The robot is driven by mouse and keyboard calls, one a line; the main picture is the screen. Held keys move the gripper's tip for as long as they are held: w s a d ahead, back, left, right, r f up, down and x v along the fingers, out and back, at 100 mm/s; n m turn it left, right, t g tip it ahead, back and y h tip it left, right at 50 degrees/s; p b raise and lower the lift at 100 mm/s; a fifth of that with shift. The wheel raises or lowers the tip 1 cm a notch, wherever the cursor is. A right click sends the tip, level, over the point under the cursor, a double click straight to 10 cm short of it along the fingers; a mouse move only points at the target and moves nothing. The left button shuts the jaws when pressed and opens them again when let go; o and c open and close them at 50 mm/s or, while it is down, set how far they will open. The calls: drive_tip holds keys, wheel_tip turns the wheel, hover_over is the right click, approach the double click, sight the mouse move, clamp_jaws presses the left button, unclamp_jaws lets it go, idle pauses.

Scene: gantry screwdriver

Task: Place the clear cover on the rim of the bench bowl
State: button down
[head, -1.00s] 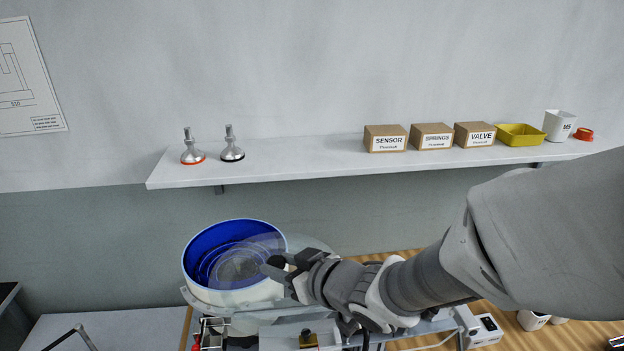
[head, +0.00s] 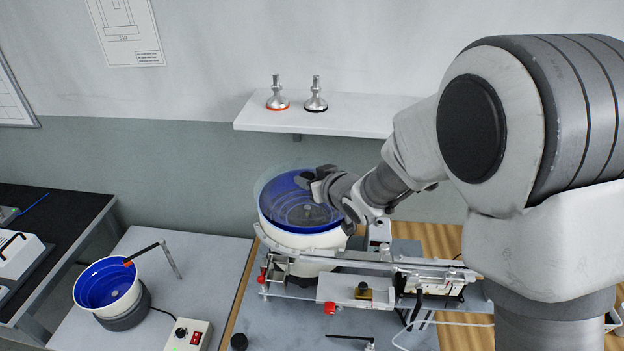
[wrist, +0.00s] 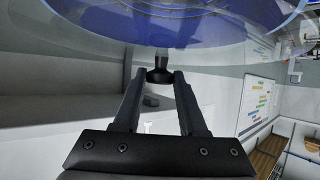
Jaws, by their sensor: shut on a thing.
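The clear cover (head: 267,180) is a transparent disc over the larger blue-lined white bowl (head: 290,240) on the machine bench. My gripper (head: 310,180) is shut on the cover's dark knob. In the wrist view the knob (wrist: 160,75) sits between the fingertips (wrist: 160,82), and the cover (wrist: 150,12) spreads across the top. The cover looks shifted a little toward the back left of the bowl's rim. I cannot tell whether it touches the rim. My gripper and wrist hide the right back part of the rim.
A smaller blue-lined bowl (head: 105,284) with a bent rod stands on the left table (head: 205,262). A wall shelf (head: 370,122) holds two metal feet behind the bowl. A rail (head: 350,258) and clamps run in front of the large bowl.

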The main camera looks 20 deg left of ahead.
drive_tip(key=shift+f, duration=0.65)
drive_tip(key=shift+f+b, duration=0.35)
drive_tip(key=shift+b, duration=0.1)
drive_tip(key=shift+f+b, duration=0.25)
drive_tip(key=shift+b, duration=0.1)
drive_tip(key=shift+c, duration=2.3)
unclamp_jaws()
drive_tip(key=shift+r, duration=0.1)
